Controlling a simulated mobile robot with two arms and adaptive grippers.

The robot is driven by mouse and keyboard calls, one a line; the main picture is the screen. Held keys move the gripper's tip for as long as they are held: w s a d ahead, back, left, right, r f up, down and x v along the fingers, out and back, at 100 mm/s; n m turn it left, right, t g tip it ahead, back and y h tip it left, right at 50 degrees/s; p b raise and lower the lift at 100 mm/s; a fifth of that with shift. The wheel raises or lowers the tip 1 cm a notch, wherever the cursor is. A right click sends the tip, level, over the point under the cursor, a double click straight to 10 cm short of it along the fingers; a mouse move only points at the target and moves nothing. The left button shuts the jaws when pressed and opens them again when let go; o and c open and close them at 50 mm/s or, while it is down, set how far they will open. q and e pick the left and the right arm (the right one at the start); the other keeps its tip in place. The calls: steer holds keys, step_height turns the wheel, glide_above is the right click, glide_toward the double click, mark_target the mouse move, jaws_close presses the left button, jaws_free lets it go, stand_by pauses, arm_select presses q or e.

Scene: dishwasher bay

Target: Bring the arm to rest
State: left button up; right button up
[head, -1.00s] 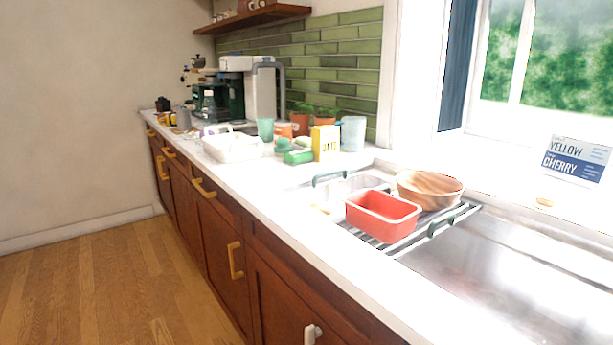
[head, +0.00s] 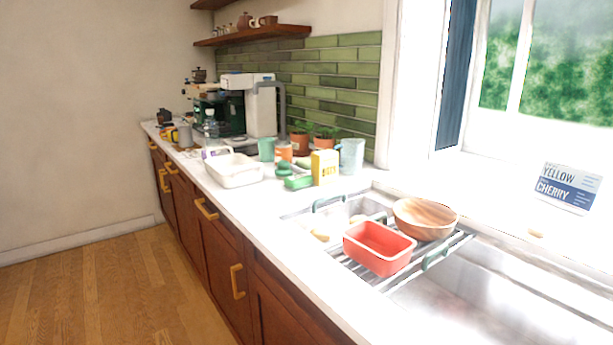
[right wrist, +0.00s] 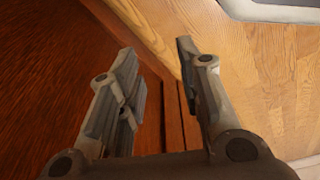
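My right gripper (right wrist: 155,75) shows in the right wrist view. Its two grey fingers are apart with nothing between them. Beyond them are a dark red-brown wooden cabinet surface (right wrist: 50,80) on the left and the light wood floor (right wrist: 270,80) on the right. No part of either arm shows in the head view now, and my left gripper is in neither view.
A counter (head: 290,270) runs along drawers with yellow handles (head: 237,282). A red tub (head: 378,250) and a wooden bowl (head: 425,220) sit on a rack over the sink. A white dish (head: 234,172) stands farther back. The floor (head: 110,295) at left is clear.

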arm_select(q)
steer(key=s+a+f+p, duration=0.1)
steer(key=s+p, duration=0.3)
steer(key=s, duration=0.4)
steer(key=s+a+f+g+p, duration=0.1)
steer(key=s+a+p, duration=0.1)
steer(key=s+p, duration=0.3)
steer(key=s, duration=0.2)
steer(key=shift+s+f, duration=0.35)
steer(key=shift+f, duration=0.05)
arm_select(e)
steer(key=s+d+f, duration=0.1)
steer(key=s, duration=0.7)
steer(key=s+d+f+g, duration=0.1)
steer(key=s+d, duration=0.1)
steer(key=s, duration=0.5)
steer(key=shift+s+f, duration=0.4)
